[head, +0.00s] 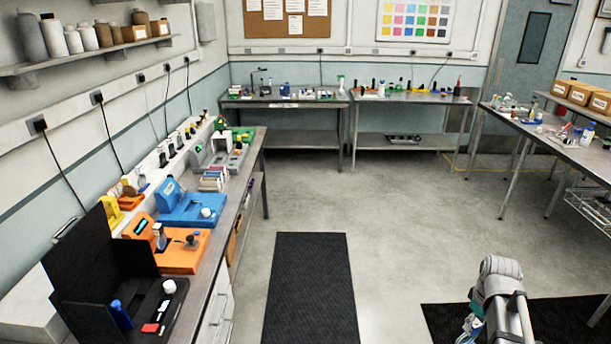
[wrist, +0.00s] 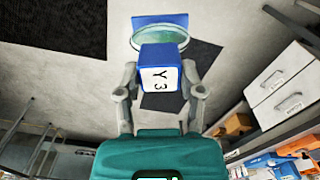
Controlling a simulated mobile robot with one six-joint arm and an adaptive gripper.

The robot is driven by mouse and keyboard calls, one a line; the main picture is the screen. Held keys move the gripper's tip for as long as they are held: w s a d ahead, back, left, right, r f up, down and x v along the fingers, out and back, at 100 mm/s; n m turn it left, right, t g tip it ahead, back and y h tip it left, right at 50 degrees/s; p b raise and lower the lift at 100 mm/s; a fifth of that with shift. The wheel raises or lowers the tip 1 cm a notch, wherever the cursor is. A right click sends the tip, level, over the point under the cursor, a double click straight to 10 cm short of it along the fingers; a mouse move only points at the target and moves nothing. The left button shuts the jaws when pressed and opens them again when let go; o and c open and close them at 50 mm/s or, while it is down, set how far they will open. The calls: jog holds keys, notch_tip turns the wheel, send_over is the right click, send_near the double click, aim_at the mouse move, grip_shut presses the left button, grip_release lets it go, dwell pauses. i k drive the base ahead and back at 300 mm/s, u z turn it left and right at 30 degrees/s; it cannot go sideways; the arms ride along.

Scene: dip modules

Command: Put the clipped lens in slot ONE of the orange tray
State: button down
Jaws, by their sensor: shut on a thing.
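The clipped lens is a round, pale green glass lens (wrist: 160,38) with a blue clip block (wrist: 160,58) marked "Y 3" on its white face. In the wrist view, my gripper (wrist: 162,82) is shut on the blue block, one finger on each side. The lens sits beyond the block, clear of the fingers. The held lens is above the floor, away from any bench. I cannot pick out an orange tray or a slot ONE for certain in either view. An orange unit (head: 176,252) stands on the left bench; its slots, if any, are too small to read.
The left bench (head: 222,225) also carries a blue unit (head: 195,208) and a black panelled stand (head: 92,268). Benches line the back wall, and another bench (head: 560,137) stands right. Dark mats (head: 310,290) lie on the open floor. My arm shows at bottom right.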

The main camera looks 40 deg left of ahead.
aim_at(131, 201)
jog(key=z, duration=0.05)
jog(key=i, duration=2.3)
jog(key=u, duration=2.55)
